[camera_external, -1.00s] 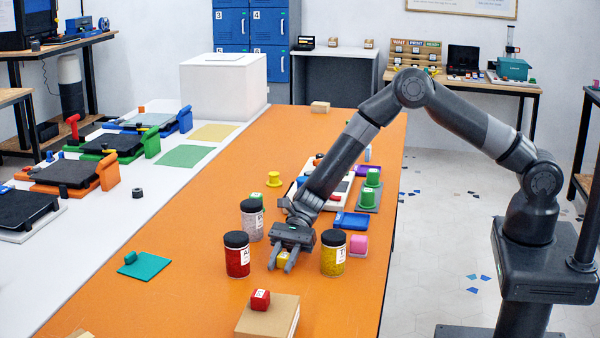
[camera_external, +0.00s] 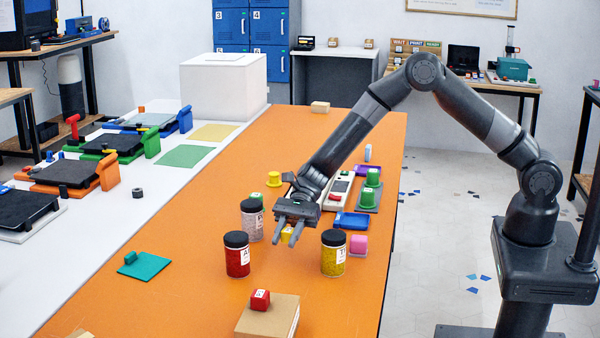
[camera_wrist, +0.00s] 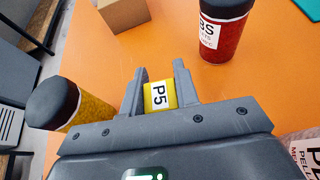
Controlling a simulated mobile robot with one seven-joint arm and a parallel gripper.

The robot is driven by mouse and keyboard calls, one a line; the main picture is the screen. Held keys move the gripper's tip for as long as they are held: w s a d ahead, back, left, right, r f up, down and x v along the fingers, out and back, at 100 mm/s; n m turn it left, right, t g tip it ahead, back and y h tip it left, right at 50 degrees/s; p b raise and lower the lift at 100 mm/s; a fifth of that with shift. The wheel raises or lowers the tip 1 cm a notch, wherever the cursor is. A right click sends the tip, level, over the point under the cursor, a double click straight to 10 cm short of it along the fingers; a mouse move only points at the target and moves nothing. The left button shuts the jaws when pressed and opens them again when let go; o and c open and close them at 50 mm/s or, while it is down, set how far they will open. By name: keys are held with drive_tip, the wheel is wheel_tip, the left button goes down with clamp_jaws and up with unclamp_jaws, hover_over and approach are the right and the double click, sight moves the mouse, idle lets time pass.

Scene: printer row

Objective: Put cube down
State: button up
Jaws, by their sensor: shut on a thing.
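A yellow cube labelled P5 (camera_wrist: 158,97) sits between the two fingers of my gripper (camera_wrist: 160,70) in the wrist view. The fingers are shut on it. In the external view my gripper (camera_external: 286,242) hangs over the orange table (camera_external: 190,285), among several jars, with the yellow cube (camera_external: 287,233) partly hidden behind the fingers. The cube appears held above the table; the exact gap is hard to tell.
A red-filled jar (camera_external: 237,262) stands left of my gripper, a yellow-filled jar (camera_external: 333,260) right, and a pale jar (camera_external: 251,228) behind left. A blue tray (camera_external: 352,221) and pink block (camera_external: 358,245) lie right.

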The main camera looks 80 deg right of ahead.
drive_tip(key=a+r+v, duration=0.1)
drive_tip(key=v, duration=0.9)
drive_tip(key=a+r+n+g, duration=0.1)
drive_tip(key=a+r, duration=0.3)
drive_tip(key=a, duration=0.6)
drive_tip(key=a+r, duration=0.3)
drive_tip(key=a, duration=0.6)
drive_tip(key=a+r+n+g, duration=0.1)
drive_tip(key=a+r, duration=0.3)
drive_tip(key=a, duration=0.6)
hover_over(258, 321)
wheel_tip(258, 321, down, 7)
drive_tip(key=shift+f, duration=1.85)
drive_tip(key=shift+f, duration=0.35)
drive_tip(key=o, duration=0.9)
drive_tip(key=shift+o, duration=0.2)
